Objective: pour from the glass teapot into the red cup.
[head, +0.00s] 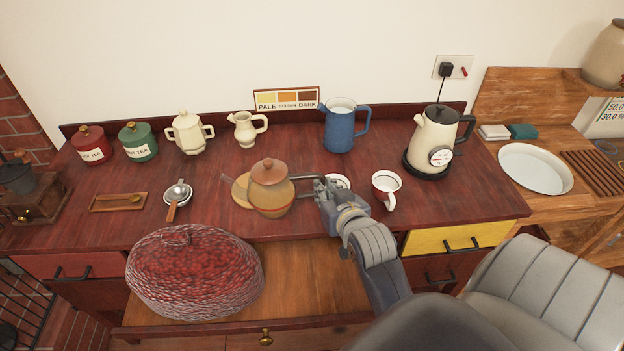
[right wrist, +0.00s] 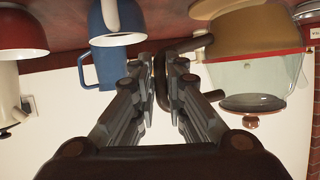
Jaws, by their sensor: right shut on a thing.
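The glass teapot (head: 271,198), with amber liquid in its lower part and a brown lid, is left of centre in the head view. It looks upright, partly in front of a round wooden trivet (head: 240,188); whether it touches the counter I cannot tell. My right gripper (head: 322,188) is shut on its handle, at the pot's right. In the right wrist view the teapot (right wrist: 262,75) appears upside down, beside the fingers (right wrist: 163,75). The red cup (head: 379,193), white inside, stands right of my gripper. It also shows in the wrist view (right wrist: 22,30). My left gripper is out of view.
A blue jug (head: 340,130) and a kettle (head: 436,135) stand behind. A strainer (head: 178,192) lies left. A red woven cover (head: 195,275) sits in front, lower.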

